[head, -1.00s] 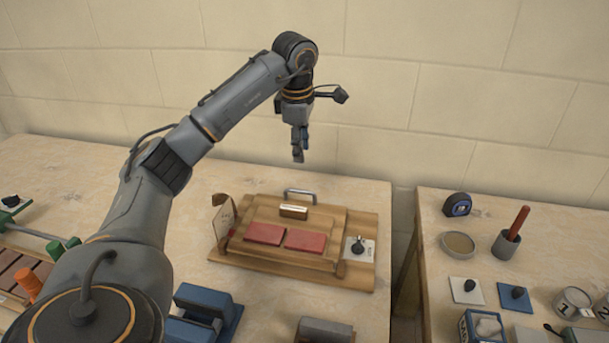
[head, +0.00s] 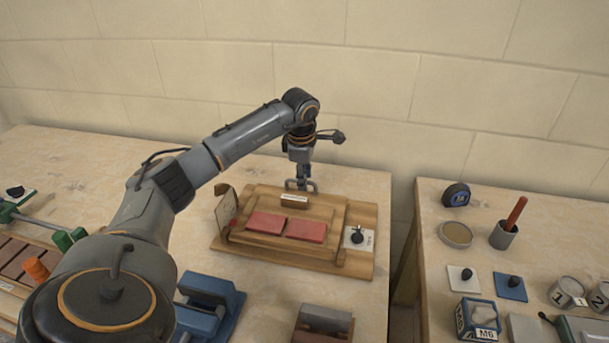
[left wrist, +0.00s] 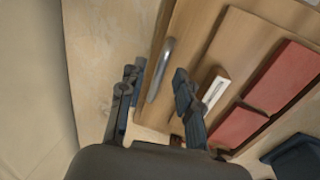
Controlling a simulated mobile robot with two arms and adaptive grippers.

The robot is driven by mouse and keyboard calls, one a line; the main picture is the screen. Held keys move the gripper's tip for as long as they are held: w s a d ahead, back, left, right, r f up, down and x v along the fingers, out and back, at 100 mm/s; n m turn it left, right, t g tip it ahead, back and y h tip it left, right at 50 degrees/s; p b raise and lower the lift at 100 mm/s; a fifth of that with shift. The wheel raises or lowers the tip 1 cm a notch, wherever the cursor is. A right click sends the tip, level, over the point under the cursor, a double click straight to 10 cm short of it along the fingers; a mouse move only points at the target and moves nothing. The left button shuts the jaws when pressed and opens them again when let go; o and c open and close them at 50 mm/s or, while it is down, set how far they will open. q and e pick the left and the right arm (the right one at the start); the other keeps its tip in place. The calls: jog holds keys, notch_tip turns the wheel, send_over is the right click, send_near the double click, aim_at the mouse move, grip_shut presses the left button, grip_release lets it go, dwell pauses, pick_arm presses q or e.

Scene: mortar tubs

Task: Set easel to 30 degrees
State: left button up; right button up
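The wooden easel (head: 325,233) lies low on the table with two red tiles on its board, the left one (head: 265,222) and the right one (head: 306,230). An upright scale plate (head: 226,208) stands at its left side, its marks too small to read. A dark knob (head: 357,236) sits on a white plate at its right side. My left gripper (head: 304,186) points down at the easel's back edge, by the grey metal handle (head: 289,185). In the left wrist view its fingers (left wrist: 156,92) are apart, with the handle (left wrist: 161,68) between or just beyond them. My right gripper is out of view.
Blue clamp-like blocks (head: 208,303) and a grey block (head: 322,322) stand in front of the easel. A second table (head: 430,215) across a gap on the right holds a tape measure (head: 456,195), tins and other items. A wall rises behind.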

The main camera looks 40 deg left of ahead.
pick_arm(q)
jog(key=shift+c, duration=0.2)
grip_shut()
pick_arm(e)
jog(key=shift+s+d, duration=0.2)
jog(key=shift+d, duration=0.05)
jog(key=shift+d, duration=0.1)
pick_arm(q)
jog(key=shift+r, duration=0.15)
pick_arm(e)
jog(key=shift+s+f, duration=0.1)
